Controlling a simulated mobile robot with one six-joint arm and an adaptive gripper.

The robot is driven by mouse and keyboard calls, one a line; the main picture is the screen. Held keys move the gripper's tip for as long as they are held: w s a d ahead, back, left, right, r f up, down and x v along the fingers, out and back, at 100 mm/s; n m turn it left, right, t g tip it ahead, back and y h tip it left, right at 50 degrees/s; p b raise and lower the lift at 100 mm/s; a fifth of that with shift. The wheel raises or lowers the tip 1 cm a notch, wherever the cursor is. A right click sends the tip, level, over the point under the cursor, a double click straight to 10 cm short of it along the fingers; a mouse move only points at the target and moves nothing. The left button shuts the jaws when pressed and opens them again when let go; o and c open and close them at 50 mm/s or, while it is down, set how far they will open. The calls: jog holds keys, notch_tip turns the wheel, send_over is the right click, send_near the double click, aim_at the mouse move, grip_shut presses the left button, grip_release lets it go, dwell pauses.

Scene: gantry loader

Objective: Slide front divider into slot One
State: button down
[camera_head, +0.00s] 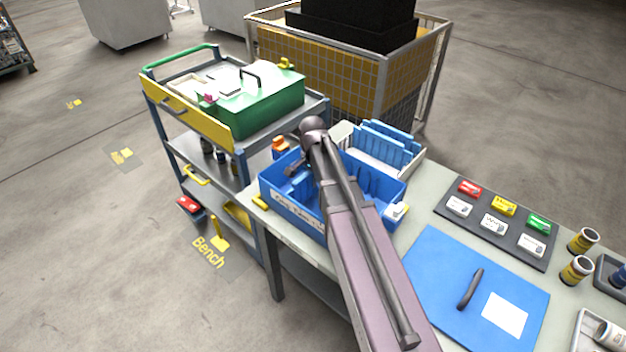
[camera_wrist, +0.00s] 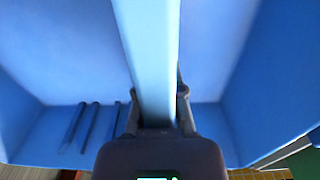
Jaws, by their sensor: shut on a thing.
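My gripper (camera_wrist: 158,105) is shut on a light blue divider (camera_wrist: 150,50), whose pale edge runs up the middle of the wrist view. The divider is inside or just above the blue bin (camera_wrist: 45,80); I cannot tell whether it touches the floor or walls. Dark narrow lines (camera_wrist: 90,128), which look like slots or ribs, show left of the gripper on the bin. No slot label is readable. In the head view, the blue bin (camera_head: 290,207) sits on the bench's left end, and my arm hides part of it. Part of a blue divider (camera_head: 299,186) shows in its left part.
A white rack (camera_head: 409,165) with several blue dividers (camera_head: 386,143) stands right behind the bin. The green box (camera_head: 262,108) is on the cart at left.

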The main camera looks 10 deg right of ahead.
jog(key=shift+f, duration=0.3)
grip_release()
dwell(0.4)
jog(key=shift+r, duration=0.1)
jog(key=shift+r+p, duration=3.3)
jog(key=shift+r, duration=0.15)
